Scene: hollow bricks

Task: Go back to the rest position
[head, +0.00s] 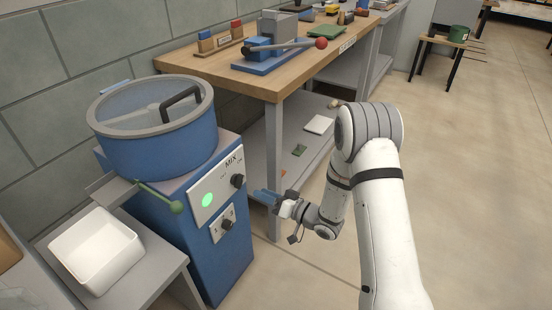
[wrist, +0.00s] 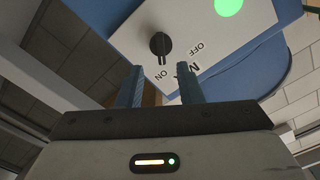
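My gripper (head: 266,196) is in front of the blue mixer (head: 232,270), close to its white control panel. In the wrist view my gripper (wrist: 162,86) has its two blue fingers apart with nothing between them. A black knob (wrist: 160,44) sits just beyond the fingertips, with ON and OFF lettering beside it. In the head view this black knob (head: 238,181) is on the upper panel beside a lit green light (head: 207,200). The light also shows in the wrist view (wrist: 229,6). Whether a finger touches the panel cannot be told.
A white bin (head: 96,250) stands on a grey stand left of the mixer. A green-knobbed lever (head: 176,206) sticks out from the mixer. A wooden workbench (head: 190,66) with a blue press (head: 268,60) stands behind. The floor (head: 470,190) on the right is clear.

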